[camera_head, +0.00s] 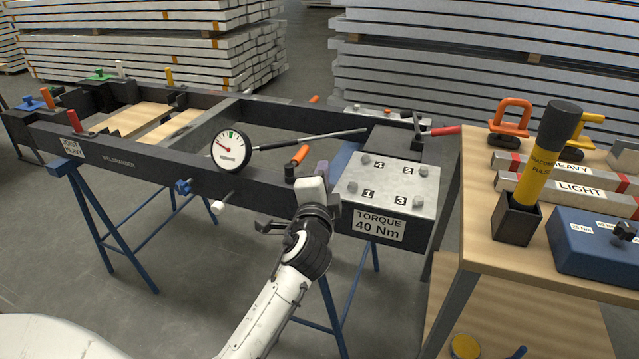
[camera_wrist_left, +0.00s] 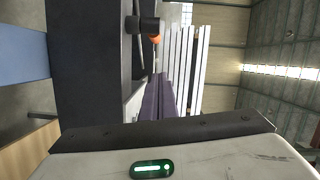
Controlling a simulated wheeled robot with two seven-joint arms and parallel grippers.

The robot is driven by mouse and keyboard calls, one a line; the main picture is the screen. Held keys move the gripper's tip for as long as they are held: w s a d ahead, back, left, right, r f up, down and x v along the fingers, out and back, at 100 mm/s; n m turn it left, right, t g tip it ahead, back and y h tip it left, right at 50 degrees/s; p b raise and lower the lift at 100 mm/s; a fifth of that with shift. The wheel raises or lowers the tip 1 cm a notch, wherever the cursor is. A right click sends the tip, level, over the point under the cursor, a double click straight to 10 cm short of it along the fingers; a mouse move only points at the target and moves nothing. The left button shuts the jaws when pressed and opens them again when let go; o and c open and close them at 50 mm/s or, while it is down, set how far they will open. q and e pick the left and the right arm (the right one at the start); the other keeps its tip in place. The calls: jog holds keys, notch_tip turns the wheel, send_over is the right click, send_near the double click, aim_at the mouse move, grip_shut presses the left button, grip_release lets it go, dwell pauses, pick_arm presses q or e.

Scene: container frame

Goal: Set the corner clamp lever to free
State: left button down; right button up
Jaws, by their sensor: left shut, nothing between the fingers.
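A dark steel frame (camera_head: 150,165) lies on blue trestles. A lever with an orange grip (camera_head: 298,157) and a black base stands on the near rail, left of the plate marked TORQUE 40 Nm. In the left wrist view the shut purple-grey fingers (camera_wrist_left: 160,95) point toward a black round part (camera_wrist_left: 142,25) with an orange end (camera_wrist_left: 156,38). Another lever with a red handle (camera_head: 445,130) sits at the frame's far right corner. I cannot tell which lever is the corner clamp. My right gripper is not in view.
A dial gauge (camera_head: 231,151) stands on the near rail, left of the orange lever. A numbered bolt plate (camera_head: 385,187) lies right of my gripper. A wooden bench (camera_head: 475,205) at the right holds a yellow tool (camera_head: 540,160) and a blue box (camera_head: 590,250).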

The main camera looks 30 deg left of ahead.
aim_at(298, 159)
pick_arm(q)
jog(key=w+a+f, duration=0.1)
jog(key=w+a, duration=0.2)
jog(key=a, duration=0.3)
dwell(0.3)
